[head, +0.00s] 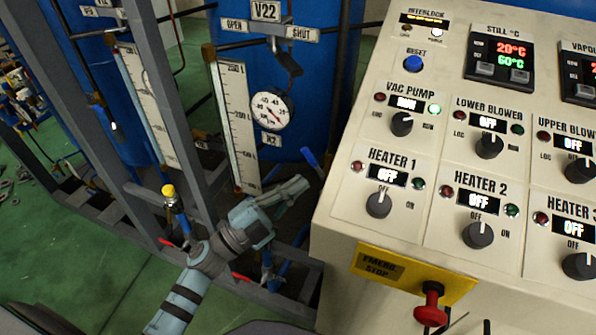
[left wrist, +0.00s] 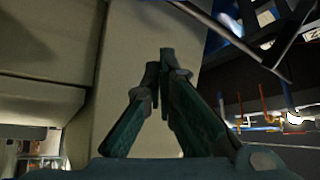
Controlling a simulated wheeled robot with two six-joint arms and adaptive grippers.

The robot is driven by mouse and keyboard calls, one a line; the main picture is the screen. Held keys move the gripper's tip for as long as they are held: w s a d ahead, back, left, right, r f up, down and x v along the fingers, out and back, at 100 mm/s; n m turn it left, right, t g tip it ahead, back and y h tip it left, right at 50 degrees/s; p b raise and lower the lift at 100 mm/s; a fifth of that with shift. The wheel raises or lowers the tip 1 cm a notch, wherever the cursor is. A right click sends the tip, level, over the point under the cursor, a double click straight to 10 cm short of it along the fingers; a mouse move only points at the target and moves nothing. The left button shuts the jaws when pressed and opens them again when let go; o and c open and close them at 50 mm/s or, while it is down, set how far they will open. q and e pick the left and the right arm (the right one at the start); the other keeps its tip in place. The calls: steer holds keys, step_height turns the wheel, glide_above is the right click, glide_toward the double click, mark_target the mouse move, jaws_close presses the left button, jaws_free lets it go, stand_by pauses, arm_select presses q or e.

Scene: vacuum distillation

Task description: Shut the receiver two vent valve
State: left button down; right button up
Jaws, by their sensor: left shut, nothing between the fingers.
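A plate marked V22 (head: 265,11) sits at the top of the head view, on the blue receiver tank (head: 313,95). An OPEN plate (head: 235,25) is at its left and a SHUT plate (head: 302,33) at its right. A dark lever-like part (head: 288,64) hangs below the plates, nearer the SHUT side; its exact setting is hard to tell. My left gripper (head: 302,184) is shut and empty, well below the lever, beside the panel's left edge. Its closed fingers (left wrist: 165,65) fill the middle of the left wrist view.
The cream control panel (head: 335,210) stands close at the right, with a red emergency stop (head: 431,306). A round gauge (head: 270,109) and a white scale (head: 237,125) are between gripper and lever. Grey frame posts (head: 165,85) and a blue handle (head: 310,158) are near.

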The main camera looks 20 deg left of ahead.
mark_target(313, 166)
arm_select(q)
steer(key=w, duration=0.2)
steer(key=w+d, duration=0.1)
steer(key=w, duration=0.1)
steer(key=w+d+r, duration=0.1)
steer(key=w, duration=0.1)
steer(key=shift+w+d+p, duration=0.15)
steer(key=shift+w+p, duration=0.15)
steer(key=shift+a+f, duration=0.25)
steer(key=shift+a, duration=0.3)
steer(key=shift+d, duration=0.1)
